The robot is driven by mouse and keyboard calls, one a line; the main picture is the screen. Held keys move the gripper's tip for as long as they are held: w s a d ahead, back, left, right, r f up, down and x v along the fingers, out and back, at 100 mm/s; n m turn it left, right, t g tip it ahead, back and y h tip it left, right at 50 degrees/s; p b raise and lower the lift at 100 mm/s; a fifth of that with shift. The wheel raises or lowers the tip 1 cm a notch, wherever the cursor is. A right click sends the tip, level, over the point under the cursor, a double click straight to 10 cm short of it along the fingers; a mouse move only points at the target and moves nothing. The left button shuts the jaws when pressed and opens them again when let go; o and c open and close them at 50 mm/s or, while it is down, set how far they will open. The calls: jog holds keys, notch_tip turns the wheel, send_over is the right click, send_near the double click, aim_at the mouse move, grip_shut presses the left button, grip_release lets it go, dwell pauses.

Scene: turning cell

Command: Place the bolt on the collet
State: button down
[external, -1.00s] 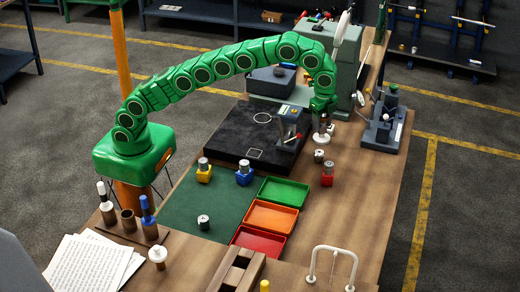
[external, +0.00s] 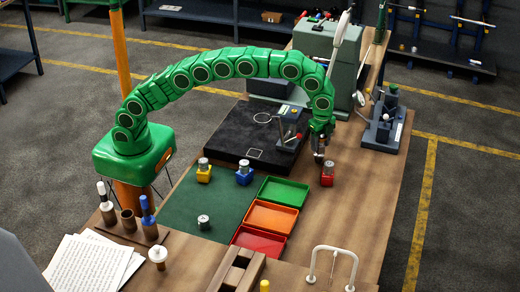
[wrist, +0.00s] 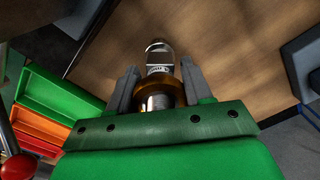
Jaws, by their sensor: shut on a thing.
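My gripper (wrist: 159,72) is pointed down at the right part of the bench. It also shows in the external view (external: 319,157), just behind and left of the red block (external: 327,180). In the wrist view, its two grey fingers are shut around a shiny silver cylindrical piece (wrist: 159,55), seemingly the bolt, with a brass-coloured ring (wrist: 157,86) around it near the palm. The red block has a silver top; I cannot tell whether the gripped piece touches it. Yellow (external: 204,176) and blue (external: 244,177) blocks carry silver cylinders. Which part is the collet is unclear.
Green (external: 283,190), orange (external: 271,216) and red (external: 258,242) trays lie left of the gripper. A dark slab (external: 225,135) with a small grey machine (external: 289,125) is behind. A white wire handle (external: 332,252) stands in front.

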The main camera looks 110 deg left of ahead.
jog(key=shift+c, duration=2.4)
grip_release()
jog(key=shift+f, duration=0.1)
jog(key=shift+r, duration=6.15)
